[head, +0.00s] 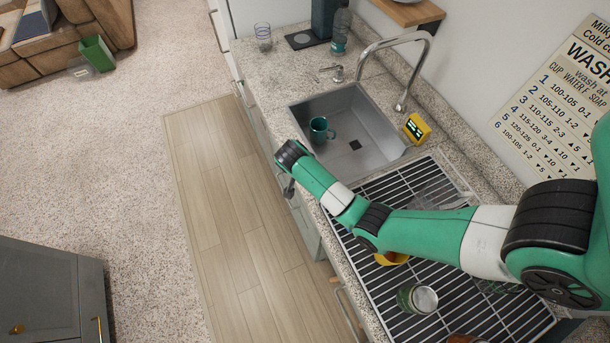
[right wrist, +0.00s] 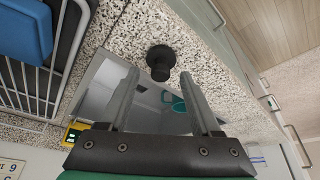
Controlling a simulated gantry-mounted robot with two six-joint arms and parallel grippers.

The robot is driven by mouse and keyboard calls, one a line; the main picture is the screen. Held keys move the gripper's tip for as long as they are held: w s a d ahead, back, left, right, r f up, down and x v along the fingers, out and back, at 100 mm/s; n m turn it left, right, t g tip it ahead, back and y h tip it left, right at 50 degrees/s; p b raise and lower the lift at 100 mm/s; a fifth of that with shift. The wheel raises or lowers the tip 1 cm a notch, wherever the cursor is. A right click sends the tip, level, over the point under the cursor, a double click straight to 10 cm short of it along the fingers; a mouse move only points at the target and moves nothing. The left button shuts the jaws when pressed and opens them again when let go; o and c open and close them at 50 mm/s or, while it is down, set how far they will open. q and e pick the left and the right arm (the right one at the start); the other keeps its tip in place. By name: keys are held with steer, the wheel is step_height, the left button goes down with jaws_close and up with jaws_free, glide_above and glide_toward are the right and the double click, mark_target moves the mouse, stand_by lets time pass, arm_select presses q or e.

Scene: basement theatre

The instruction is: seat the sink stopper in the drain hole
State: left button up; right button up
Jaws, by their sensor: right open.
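The black sink stopper (right wrist: 159,57) sits on the speckled counter beside the sink in the right wrist view. It is hidden behind my arm in the head view. My right gripper (right wrist: 160,80) is open, its two fingers apart and pointing toward the stopper, which shows just past the gap between the fingertips. In the head view this gripper (head: 288,187) is at the counter's front edge, near the sink's front corner. The steel sink (head: 372,112) has a dark square drain hole (head: 355,145) in its floor. My left gripper is not in view.
A teal mug (head: 319,130) stands in the sink near the drain. A yellow timer (head: 417,128) sits at the sink's back right corner, near the faucet (head: 400,70). A dish rack (head: 470,318) with a jar (head: 416,298) lies under my arm. A glass (head: 263,38) stands on the far counter.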

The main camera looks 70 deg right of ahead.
steer(key=shift+d+f, duration=0.1)
steer(key=shift+f, duration=0.2)
jaws_close()
